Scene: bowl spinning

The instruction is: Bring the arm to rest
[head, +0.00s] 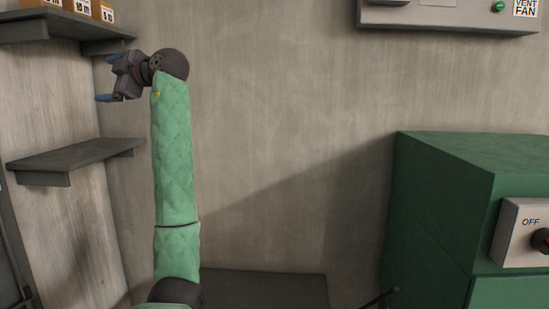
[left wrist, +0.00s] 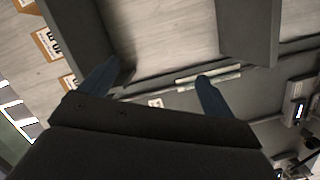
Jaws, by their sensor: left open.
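My left arm, in a green padded sleeve, rises upright in the left part of the head view. Its gripper (head: 112,79) points left, near the wall shelves, and its blue fingers are apart with nothing between them. In the left wrist view the two blue fingertips of my left gripper (left wrist: 155,85) are spread wide and empty. My right gripper does not show in either view.
An upper shelf (head: 50,27) with boxes (head: 82,6) and a lower shelf (head: 70,160) are at the left. A green cabinet (head: 440,200) with an OFF switch box (head: 520,233) stands at the right.

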